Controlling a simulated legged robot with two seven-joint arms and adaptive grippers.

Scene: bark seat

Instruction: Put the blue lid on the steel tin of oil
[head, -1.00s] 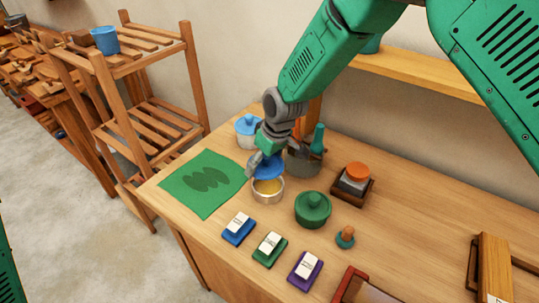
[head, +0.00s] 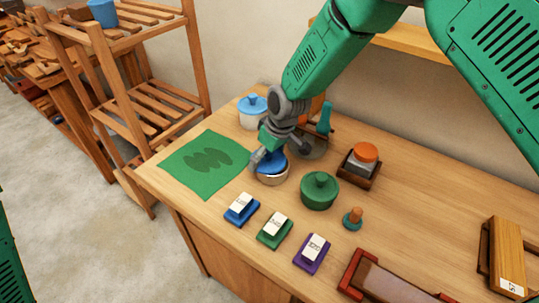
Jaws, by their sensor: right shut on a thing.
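The steel tin (head: 272,180) stands on the wooden bench, right of the green mat. The blue lid (head: 271,164) is at the top of the tin and covers its mouth, so the oil is hidden. I cannot tell whether the lid is fully seated or slightly tilted. My right gripper (head: 274,152) comes down from above and is shut on the blue lid; its fingers partly hide the lid. My left gripper is not in view.
A dark green lidded pot (head: 320,191) stands close right of the tin. A white pot with a blue lid (head: 252,113) and a caddy (head: 313,146) stand behind. The green mat (head: 200,163) lies left. Several labelled blocks, including a blue one (head: 241,209), lie in front.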

